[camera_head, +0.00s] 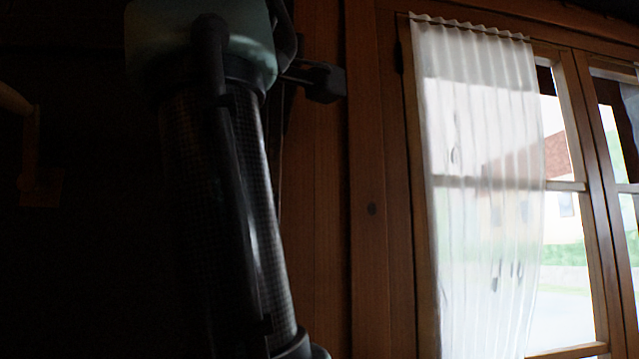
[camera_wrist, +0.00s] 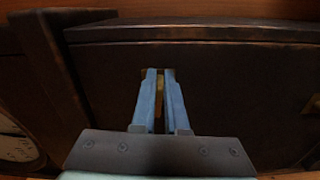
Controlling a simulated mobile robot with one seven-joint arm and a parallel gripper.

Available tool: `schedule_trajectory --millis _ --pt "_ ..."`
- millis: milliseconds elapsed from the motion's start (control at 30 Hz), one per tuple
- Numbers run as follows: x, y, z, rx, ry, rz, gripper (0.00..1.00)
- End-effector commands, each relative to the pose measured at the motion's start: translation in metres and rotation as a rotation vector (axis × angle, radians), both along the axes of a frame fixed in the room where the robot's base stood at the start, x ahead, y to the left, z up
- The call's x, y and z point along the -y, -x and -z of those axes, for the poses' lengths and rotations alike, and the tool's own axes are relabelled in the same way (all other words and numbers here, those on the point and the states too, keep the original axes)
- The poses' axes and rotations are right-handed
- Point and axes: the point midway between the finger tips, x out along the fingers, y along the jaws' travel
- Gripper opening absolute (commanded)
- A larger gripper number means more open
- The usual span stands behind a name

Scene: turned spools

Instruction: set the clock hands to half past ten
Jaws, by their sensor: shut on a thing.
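In the wrist view my gripper (camera_wrist: 158,74) points at a dark wooden panel (camera_wrist: 230,90). Its two blue fingers are close together and shut on a small yellow-brown piece (camera_wrist: 159,98) that shows as a narrow strip between them. What this piece belongs to cannot be told. A pale round clock face (camera_wrist: 14,146) with dark marks is cut off at the left edge of the wrist view, left of my gripper. Its hands cannot be read. In the head view my arm stands in front, and neither the clock face nor the fingertips can be made out.
A dark wooden post (camera_wrist: 52,75) stands between the clock face and the panel in the wrist view. A small brass-coloured fitting (camera_wrist: 314,104) is at the right edge. In the head view a window with a white curtain (camera_head: 480,150) is on the right; the left is very dark.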

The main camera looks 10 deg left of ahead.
Motion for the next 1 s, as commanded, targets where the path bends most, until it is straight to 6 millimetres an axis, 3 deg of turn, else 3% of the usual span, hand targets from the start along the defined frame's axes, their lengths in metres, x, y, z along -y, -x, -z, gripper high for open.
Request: schedule_trajectory --millis 333,867,900,1000 --pt "-0.0002 0.0 -0.0031 0.036 0.127 -0.001 0.0" --pt "-0.0005 0.0002 -0.0033 0.042 0.146 -0.002 0.0" --pt "-0.0005 0.0002 -0.0033 0.042 0.146 -0.002 0.18" --pt "-0.0004 0.0002 -0.0034 0.042 0.145 -0.001 0.36"
